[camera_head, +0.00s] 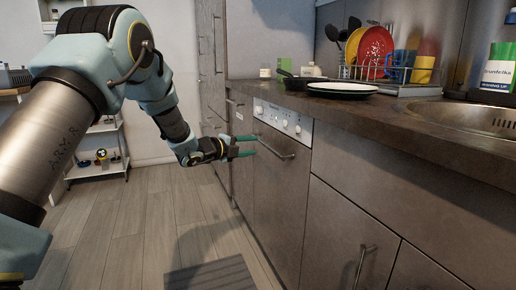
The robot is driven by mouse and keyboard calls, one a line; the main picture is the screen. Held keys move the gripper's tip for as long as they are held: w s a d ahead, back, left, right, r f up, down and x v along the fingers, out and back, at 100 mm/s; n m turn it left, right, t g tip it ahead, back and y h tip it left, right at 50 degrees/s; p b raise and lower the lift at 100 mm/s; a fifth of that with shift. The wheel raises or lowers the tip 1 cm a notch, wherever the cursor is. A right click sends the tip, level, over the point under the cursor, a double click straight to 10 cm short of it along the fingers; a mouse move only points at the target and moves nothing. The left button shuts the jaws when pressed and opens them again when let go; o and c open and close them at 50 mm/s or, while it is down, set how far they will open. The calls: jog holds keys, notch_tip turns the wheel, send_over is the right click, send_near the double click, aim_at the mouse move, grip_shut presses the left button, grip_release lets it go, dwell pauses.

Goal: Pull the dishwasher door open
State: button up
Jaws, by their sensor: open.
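The dishwasher door (278,205) is a dark panel under the counter and looks shut. Above it is a light control strip (284,121) with several knobs. A metal bar handle (276,148) runs across the top of the door. My gripper (252,146) has green fingers and is open, one finger above the other. Its fingertips are at the left end of the handle. I cannot tell whether they touch the handle or reach around it.
The counter (420,132) runs above the door, with a dish rack (385,72), a pan and plates on it. A sink (475,117) is at the right. A cabinet handle (362,265) sticks out at the lower right. A grey mat (213,275) lies on otherwise clear floor in front.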

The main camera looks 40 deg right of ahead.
aim_at(264, 143)
jog(key=d, duration=0.2)
jog(key=d+f, duration=0.1)
jog(key=d, duration=0.4)
jog(key=shift+d+f, duration=0.15)
jog(key=shift+c, duration=0.2)
grip_shut()
jog(key=shift+f, duration=0.1)
dwell(0.9)
